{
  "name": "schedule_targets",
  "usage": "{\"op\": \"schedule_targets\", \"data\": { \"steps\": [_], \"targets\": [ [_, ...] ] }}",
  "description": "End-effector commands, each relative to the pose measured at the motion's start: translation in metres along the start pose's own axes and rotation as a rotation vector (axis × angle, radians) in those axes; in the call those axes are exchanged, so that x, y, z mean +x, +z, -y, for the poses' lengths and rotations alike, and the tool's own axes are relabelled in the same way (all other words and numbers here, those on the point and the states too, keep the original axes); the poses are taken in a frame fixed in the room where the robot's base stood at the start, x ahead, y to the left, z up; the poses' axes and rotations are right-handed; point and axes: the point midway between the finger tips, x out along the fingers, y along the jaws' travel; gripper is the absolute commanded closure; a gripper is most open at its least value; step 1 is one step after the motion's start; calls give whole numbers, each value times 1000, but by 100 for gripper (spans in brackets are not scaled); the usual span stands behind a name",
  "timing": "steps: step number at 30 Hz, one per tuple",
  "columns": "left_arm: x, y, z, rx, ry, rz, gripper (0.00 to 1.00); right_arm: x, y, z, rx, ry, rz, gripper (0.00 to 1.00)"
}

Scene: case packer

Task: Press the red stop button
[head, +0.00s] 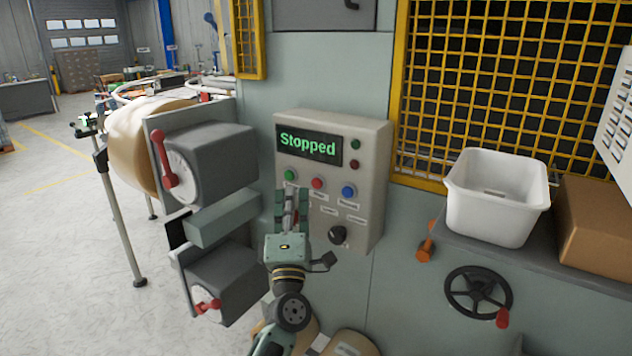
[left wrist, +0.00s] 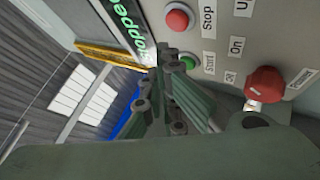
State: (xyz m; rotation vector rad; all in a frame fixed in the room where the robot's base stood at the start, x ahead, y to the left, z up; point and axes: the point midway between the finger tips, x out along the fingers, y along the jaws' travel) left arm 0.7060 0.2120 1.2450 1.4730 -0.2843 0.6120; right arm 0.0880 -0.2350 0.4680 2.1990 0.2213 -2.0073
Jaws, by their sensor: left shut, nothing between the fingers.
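The control box (head: 368,140) has a display (head: 308,145) that reads "Stopped" in green. The red stop button (head: 318,183) sits below the display, between a green button (head: 290,175) and a blue button (head: 348,190). In the left wrist view the red button (left wrist: 178,18) is beside a "Stop" label and the green button (left wrist: 187,62) beside a "Start" label. My left gripper (head: 292,192) is shut and empty, its fingertips just below the green button in the head view. The wrist view shows the fingertips (left wrist: 160,76) near the green button; contact cannot be told. My right gripper is out of view.
A larger red knob (left wrist: 265,85) is on the panel in the wrist view. A black knob (head: 338,235) is low on the box. Grey units with red levers (head: 210,160) stand left. A white bin (head: 497,205) and handwheel (head: 478,292) are right.

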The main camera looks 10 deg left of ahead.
Motion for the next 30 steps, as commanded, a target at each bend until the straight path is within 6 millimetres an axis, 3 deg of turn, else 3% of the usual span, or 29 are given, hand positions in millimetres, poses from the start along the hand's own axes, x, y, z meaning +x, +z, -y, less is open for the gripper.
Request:
{"op": "schedule_targets", "data": {
  "steps": [10,30],
  "targets": [
    [-20,-15,-16,0,-1,0,100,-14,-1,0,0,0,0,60],
    [-23,-15,-14,5,-5,2,100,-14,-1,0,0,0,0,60]
  ]
}}
